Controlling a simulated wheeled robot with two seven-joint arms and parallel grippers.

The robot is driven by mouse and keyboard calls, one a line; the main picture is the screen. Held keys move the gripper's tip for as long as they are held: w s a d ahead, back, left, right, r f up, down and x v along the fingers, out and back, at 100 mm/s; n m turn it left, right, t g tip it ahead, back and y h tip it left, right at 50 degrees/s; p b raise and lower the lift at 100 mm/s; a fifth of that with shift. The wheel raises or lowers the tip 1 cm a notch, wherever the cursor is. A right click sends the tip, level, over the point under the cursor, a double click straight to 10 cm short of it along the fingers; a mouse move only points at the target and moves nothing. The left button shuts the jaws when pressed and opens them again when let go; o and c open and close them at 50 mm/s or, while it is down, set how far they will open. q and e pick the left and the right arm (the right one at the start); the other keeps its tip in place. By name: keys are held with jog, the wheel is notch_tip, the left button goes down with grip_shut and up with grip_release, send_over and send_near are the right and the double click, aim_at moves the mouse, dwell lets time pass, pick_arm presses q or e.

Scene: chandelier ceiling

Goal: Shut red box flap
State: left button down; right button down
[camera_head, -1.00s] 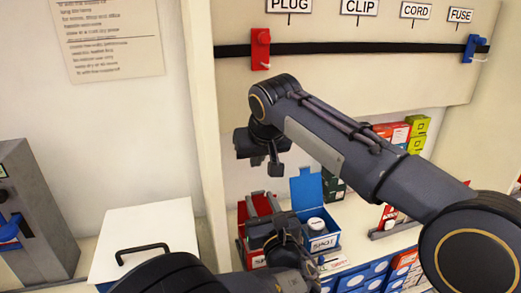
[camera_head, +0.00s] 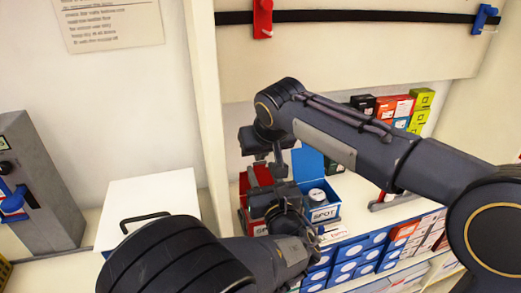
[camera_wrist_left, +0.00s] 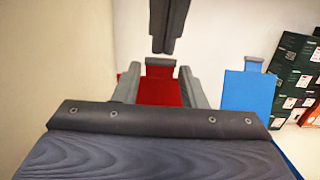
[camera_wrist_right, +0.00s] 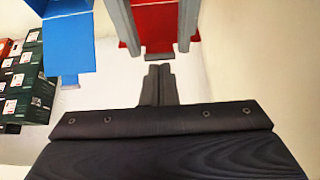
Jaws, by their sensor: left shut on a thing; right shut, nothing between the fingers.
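The red box (camera_head: 243,216) stands on the counter, largely hidden behind my left arm and gripper. Its red flap (camera_wrist_left: 160,90) stands up and has a grey tab on its edge. It also shows in the right wrist view (camera_wrist_right: 153,22). My left gripper (camera_wrist_left: 160,80) has one finger at each side of the flap and is shut on the red box's flap. My right gripper (camera_wrist_right: 158,70) is shut and empty. In the head view my right gripper (camera_head: 272,168) is just above my left gripper (camera_head: 272,195). Its fingertips appear apart from the flap.
A blue box (camera_head: 322,212) with its flap (camera_head: 306,163) upright stands just right of the red box. Stacked cartons (camera_head: 415,105) are behind to the right. A white lidded case (camera_head: 150,195) and a grey machine (camera_head: 40,185) are on the left. My right arm crosses above the counter.

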pick_arm(q)
jog(key=shift+f, duration=0.4)
pick_arm(e)
jog(key=shift+s+d+f, duration=0.15)
jog(key=shift+s+f, duration=0.2)
jog(key=shift+s, duration=0.15)
pick_arm(q)
jog(key=c, duration=0.9)
grip_release()
